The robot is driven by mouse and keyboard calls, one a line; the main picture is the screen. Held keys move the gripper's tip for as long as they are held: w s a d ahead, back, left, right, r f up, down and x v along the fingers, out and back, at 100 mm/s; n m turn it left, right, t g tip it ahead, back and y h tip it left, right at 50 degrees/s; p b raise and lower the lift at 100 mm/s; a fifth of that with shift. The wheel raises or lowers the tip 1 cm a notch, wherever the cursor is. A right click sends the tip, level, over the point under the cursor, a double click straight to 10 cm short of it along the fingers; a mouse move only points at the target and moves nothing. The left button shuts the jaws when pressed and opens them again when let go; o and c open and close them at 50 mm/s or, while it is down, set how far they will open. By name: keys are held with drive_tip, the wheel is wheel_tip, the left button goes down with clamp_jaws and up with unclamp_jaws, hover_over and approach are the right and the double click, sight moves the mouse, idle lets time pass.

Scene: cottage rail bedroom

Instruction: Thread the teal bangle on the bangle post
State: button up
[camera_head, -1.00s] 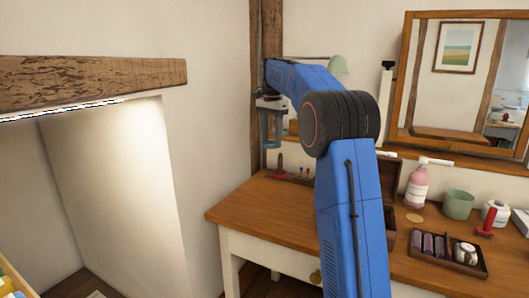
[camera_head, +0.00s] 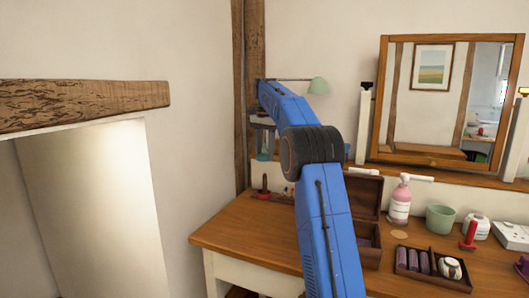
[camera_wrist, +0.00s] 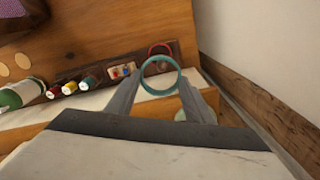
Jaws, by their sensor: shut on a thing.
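My gripper (camera_wrist: 160,80) is shut on the teal bangle (camera_wrist: 160,93), whose ring stands out between the fingertips in the wrist view. In the head view my gripper (camera_head: 263,155) points down above the back left of the wooden dressing table; the bangle is hard to make out there. A dark red post on a round base (camera_head: 264,188) stands on the tabletop below the gripper, with a gap between them. In the wrist view a red curved edge (camera_wrist: 158,46) shows just beyond the bangle; I cannot tell whether it is the post's base.
The dressing table (camera_head: 225,237) has clear wood at its front left. An open wooden box (camera_head: 368,194), a pink bottle (camera_head: 400,205), a green cup (camera_head: 440,218) and a dark tray (camera_head: 432,278) stand to the right. Small coloured bottles (camera_wrist: 70,88) line the back.

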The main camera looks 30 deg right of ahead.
sight(265, 174)
drive_tip(key=shift+f, duration=4.3)
drive_tip(key=shift+f, duration=2.25)
drive_tip(key=o, duration=1.1)
drive_tip(key=shift+o, duration=0.2)
drive_tip(key=shift+r, duration=0.1)
wheel_tip(265, 174, up, 17)
drive_tip(key=shift+r, duration=0.1)
